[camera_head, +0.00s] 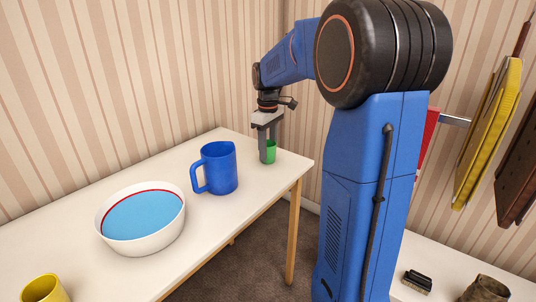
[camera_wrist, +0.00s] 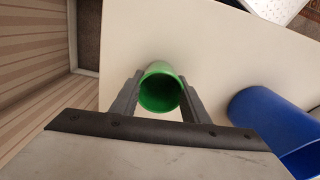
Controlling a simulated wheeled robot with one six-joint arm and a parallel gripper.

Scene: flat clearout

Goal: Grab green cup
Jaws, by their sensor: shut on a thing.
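The green cup (camera_head: 270,151) stands near the far right corner of the white table (camera_head: 262,186). My gripper (camera_head: 266,150) points down over it, and the near finger hides part of the cup. In the wrist view the cup (camera_wrist: 160,92) is seen from above, with its open mouth showing and looking empty. My gripper (camera_wrist: 158,100) has one finger on each side of the cup and is shut on it. I cannot tell whether the cup's base touches the table.
A blue jug (camera_head: 216,168) stands left of the cup; it also shows in the wrist view (camera_wrist: 272,128). A white bowl (camera_head: 142,218) with blue inside and a yellow cup (camera_head: 44,289) are further left. The striped wall (camera_head: 110,80) is behind the table.

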